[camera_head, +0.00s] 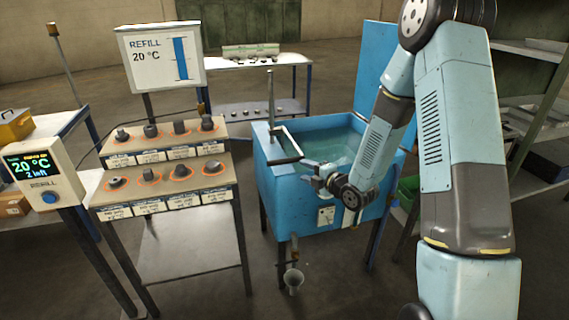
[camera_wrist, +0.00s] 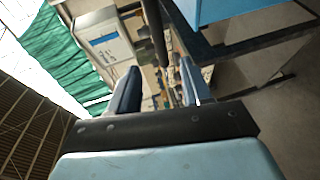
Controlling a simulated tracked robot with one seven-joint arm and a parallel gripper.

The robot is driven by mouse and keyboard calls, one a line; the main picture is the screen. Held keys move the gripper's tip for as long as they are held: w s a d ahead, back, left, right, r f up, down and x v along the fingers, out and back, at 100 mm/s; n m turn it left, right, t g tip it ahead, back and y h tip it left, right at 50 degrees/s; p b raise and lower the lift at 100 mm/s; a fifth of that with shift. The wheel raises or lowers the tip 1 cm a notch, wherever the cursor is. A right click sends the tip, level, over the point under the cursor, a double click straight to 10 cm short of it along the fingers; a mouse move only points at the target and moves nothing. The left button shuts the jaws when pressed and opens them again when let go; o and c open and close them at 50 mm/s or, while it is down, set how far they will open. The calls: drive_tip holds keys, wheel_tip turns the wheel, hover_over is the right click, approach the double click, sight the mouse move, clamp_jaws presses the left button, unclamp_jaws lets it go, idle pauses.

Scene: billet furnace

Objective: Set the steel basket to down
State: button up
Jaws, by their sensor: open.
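A blue tank (camera_head: 290,195) filled with clear water stands in the middle of the head view. No steel basket can be made out; the water surface and my arm may hide it. A grey upright post (camera_head: 270,95) with a dark bent bar (camera_head: 287,145) stands at the tank's left rim. My gripper (camera_head: 318,177) is by the tank's front rim, just below and right of that bar. In the wrist view my gripper (camera_wrist: 157,75) is open, its two fingers apart. A dark rod (camera_wrist: 155,32) shows beyond and between them; I cannot tell whether it touches.
A stepped rack (camera_head: 165,180) with several dark parts stands left of the tank, below a refill sign (camera_head: 162,57) reading 20 °C. A display post (camera_head: 42,175) is at far left. Shelves stand at right.

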sight(286, 163)
drive_tip(key=x, duration=1.2)
drive_tip(key=shift+w+a, duration=0.25)
clamp_jaws()
drive_tip(key=shift+f, duration=0.1)
